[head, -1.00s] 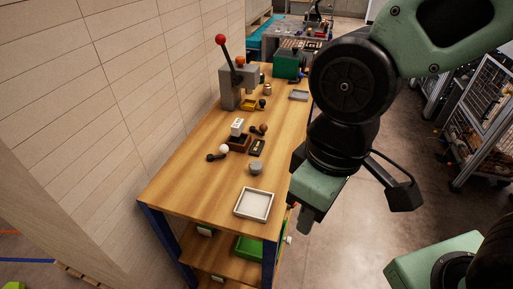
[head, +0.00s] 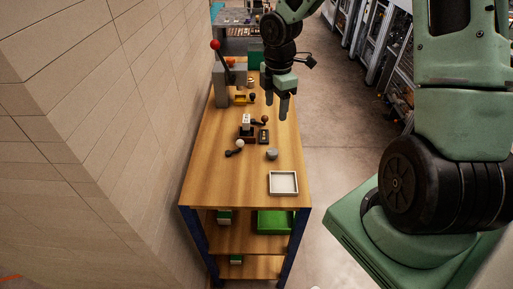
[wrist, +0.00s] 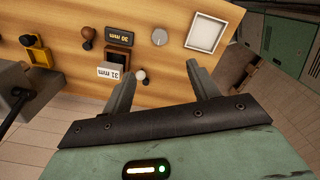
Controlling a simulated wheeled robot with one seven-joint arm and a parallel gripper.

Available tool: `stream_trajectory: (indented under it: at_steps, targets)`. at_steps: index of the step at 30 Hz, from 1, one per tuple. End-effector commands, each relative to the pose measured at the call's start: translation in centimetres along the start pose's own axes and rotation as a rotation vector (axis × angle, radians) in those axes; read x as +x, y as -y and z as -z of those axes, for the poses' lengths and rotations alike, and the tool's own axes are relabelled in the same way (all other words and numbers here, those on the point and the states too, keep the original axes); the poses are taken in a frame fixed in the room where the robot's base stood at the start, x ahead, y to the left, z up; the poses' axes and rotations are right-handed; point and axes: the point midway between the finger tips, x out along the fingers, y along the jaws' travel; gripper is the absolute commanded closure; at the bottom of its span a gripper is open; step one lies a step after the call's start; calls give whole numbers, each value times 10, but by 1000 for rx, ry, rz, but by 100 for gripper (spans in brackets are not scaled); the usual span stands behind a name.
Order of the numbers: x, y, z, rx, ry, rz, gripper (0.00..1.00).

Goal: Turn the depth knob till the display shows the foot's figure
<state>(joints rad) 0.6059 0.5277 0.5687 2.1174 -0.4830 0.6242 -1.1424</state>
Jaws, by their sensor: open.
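The grey round knob (head: 272,154) stands on the wooden bench; the wrist view shows its top with a pointer line (wrist: 159,37). Beside it is the small black display (head: 263,136), which appears to read 30 mm, upside down, in the wrist view (wrist: 119,37). A white block marked 31 mm (wrist: 108,72) sits at the dark brown foot (wrist: 117,54); the block also shows in the head view (head: 246,119). My gripper (head: 274,105) is open and empty, above the bench's right side, apart from the knob. Its fingers (wrist: 163,70) frame bare space in the wrist view.
A white-ball lever (head: 239,143) and a brown-ball lever (head: 264,120) flank the foot. An empty white tray (head: 283,174) lies at the near edge. A grey press with a red-ball lever (head: 216,45) stands farther back. A wall runs along the left; floor is open on the right.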

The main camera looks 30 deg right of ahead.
Motion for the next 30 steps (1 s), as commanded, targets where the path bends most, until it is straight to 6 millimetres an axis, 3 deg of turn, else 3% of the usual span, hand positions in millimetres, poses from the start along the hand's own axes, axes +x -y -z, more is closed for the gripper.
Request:
stream_trajectory:
  at_steps: [5,24,30]
  targets:
    - [14,-1,-3,-8,-1,3,41]
    - [140,0,-1,-8,0,4,41]
    - [165,0,-2,-6,0,2,41]
